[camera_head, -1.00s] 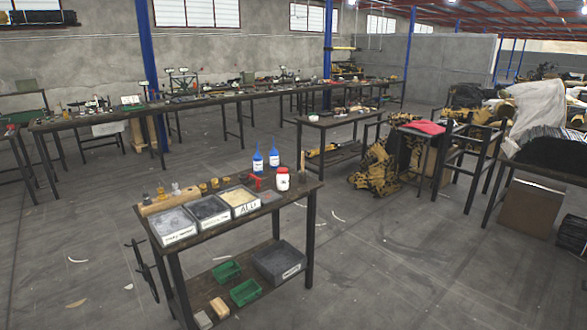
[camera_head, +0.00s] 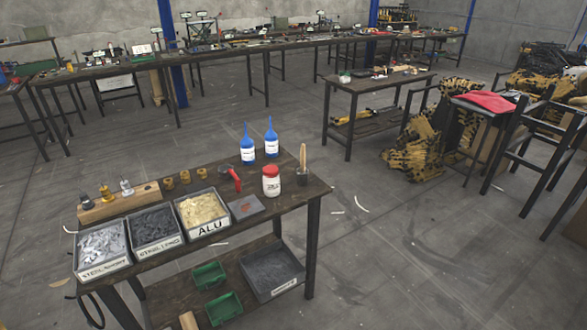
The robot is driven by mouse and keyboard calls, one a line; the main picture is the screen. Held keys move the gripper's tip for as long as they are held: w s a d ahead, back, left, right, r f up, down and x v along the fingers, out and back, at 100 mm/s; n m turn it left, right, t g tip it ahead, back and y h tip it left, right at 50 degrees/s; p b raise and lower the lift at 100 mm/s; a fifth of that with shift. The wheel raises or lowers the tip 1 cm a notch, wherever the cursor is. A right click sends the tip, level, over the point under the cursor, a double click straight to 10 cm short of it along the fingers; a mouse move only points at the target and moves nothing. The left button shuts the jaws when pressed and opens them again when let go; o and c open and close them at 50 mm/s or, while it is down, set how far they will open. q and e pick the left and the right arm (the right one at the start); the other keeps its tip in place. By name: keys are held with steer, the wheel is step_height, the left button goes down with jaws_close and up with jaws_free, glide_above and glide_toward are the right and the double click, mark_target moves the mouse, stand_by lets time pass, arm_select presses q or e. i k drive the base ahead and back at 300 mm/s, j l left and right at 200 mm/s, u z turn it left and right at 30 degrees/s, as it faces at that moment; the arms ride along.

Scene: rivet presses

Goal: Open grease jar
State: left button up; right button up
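A white jar with a red lid (camera_head: 271,181), which looks like the grease jar, stands upright near the right end of the small workbench (camera_head: 262,215). Its lid is on. A dark cup with a wooden-handled tool (camera_head: 303,166) stands just right of it, and a red-handled tool (camera_head: 233,178) is to its left. Neither of my grippers shows in the head view, so their state is hidden.
Two blue-capped bottles (camera_head: 248,150) stand behind the jar. Bins of metal parts, one labelled ALU (camera_head: 203,212), fill the bench's left front. Green trays (camera_head: 209,276) sit on the lower shelf. Open floor (camera_head: 375,255) lies right of the bench.

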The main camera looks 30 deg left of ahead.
mark_target(270, 185)
steer(key=i+l+u, duration=0.1)
steer(key=i+u, duration=0.25)
steer(key=i, duration=0.2)
steer(key=i+l+u, duration=0.25)
steer(key=i+u, duration=0.15)
steer(key=i, duration=0.1)
